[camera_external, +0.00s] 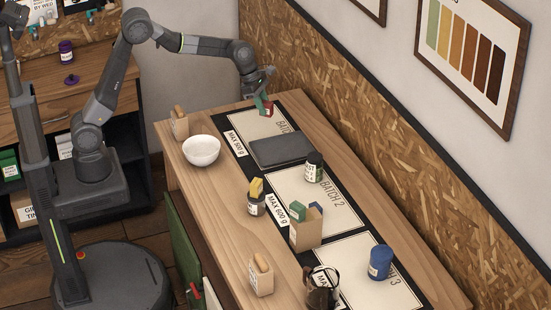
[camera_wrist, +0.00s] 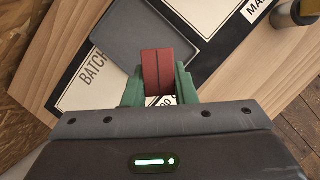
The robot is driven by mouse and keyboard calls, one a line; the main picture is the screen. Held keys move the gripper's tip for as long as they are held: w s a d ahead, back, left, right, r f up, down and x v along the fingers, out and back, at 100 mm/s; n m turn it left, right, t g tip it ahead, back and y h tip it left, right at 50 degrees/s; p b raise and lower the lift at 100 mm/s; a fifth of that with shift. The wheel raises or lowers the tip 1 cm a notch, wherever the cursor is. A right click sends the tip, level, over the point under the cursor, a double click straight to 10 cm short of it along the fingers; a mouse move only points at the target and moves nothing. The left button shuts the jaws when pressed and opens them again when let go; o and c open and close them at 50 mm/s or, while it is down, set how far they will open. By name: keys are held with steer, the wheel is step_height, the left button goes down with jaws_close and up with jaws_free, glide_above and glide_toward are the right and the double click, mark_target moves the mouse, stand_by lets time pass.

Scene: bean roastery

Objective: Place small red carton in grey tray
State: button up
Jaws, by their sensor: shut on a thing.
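The small red carton (camera_wrist: 166,73) is held between the green fingers of my gripper (camera_wrist: 160,86). In the external view the red carton (camera_external: 267,109) hangs in my gripper (camera_external: 264,102) above the far end of the table, over the "BATCH 1" area. The grey tray (camera_external: 282,152) lies flat on the mat, just nearer than the carton in that view, and looks empty. In the wrist view the tray (camera_wrist: 135,35) shows beyond the carton, partly hidden by it. How high the carton is above the mat is hard to tell.
A white bowl (camera_external: 201,151) stands left of the tray. A dark jar with a white label (camera_external: 314,168) stands close to its near right corner. A yellow-topped jar (camera_external: 256,197), a paper box (camera_external: 305,232) and a blue can (camera_external: 380,262) stand nearer. A chipboard wall (camera_external: 340,150) runs along the right.

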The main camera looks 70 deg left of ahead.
mark_target(268, 154)
step_height(268, 154, down, 17)
steer(key=shift+r+p, duration=0.2)
steer(key=shift+p, duration=0.1)
stand_by(0.3)
steer(key=shift+f, duration=0.15)
steer(key=o, duration=1)
steer(key=v, duration=1.2)
steer(key=shift+r+b, duration=0.2)
steer(key=shift+b, duration=0.15)
